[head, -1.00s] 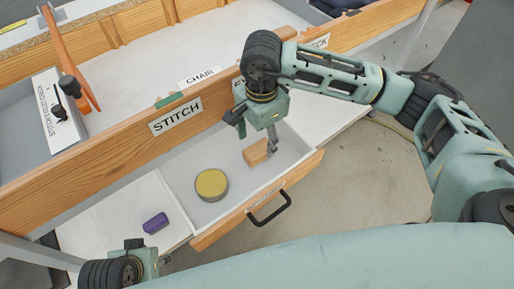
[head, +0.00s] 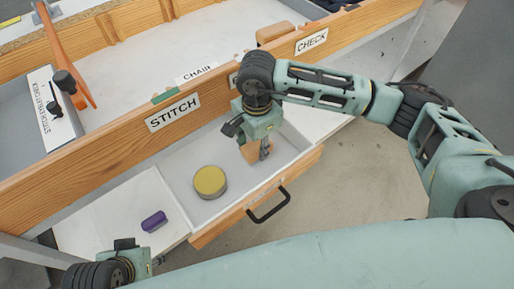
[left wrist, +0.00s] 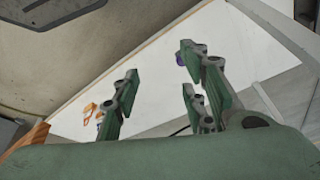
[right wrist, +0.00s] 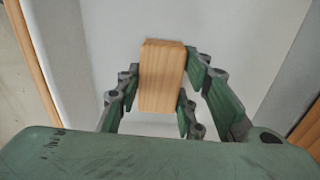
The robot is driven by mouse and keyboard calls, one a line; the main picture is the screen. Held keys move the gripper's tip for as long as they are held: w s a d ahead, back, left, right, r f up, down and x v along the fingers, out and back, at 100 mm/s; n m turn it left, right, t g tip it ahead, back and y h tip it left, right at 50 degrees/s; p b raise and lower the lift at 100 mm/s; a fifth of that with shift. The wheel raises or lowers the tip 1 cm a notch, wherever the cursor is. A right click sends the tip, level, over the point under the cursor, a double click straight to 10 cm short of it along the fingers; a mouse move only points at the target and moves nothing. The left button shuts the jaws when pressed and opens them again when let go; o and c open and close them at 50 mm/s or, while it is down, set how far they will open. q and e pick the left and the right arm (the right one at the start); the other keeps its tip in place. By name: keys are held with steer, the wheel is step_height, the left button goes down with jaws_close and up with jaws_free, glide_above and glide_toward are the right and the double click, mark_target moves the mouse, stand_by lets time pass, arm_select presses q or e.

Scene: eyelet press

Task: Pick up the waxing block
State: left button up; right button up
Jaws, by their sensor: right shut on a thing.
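The waxing block, a small pale wooden block (head: 249,152), is at my right gripper in the open drawer (head: 178,182). In the right wrist view the block (right wrist: 161,75) stands between the fingers of my right gripper (right wrist: 160,95), which is shut on it. In the head view the gripper (head: 264,152) partly hides the block. I cannot tell whether the block touches the drawer floor. My left gripper (left wrist: 160,90) is open and empty, its fingers wide apart, low at the left in the head view.
A round tin with a yellow top (head: 210,182) stands in the drawer, left of the block. A purple object (head: 154,221) lies on the white surface left of the drawer. The drawer front has a black handle (head: 268,207). A wooden rail labelled STITCH (head: 172,112) runs behind.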

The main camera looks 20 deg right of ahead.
mark_target(257, 144)
steer(key=c, duration=0.5)
steer(key=shift+r, duration=0.1)
steer(key=shift+r, duration=0.6)
step_height(257, 144, up, 3)
steer(key=shift+p, duration=0.4)
arm_select(q)
steer(key=x, duration=0.6)
steer(key=shift+s+d+p, duration=0.1)
steer(key=shift+s+p, duration=0.25)
steer(key=shift+p, duration=0.05)
arm_select(e)
steer(key=s+d+r, duration=0.2)
steer(key=d, duration=0.1)
steer(key=s+d+r, duration=0.2)
steer(key=d, duration=0.1)
steer(key=s+d+r, duration=0.2)
steer(key=d, duration=0.1)
steer(key=shift+s+d+r, duration=0.15)
steer(key=shift+d+r, duration=0.15)
steer(key=shift+d, duration=0.1)
steer(key=o, duration=0.7)
steer(key=c, duration=0.5)
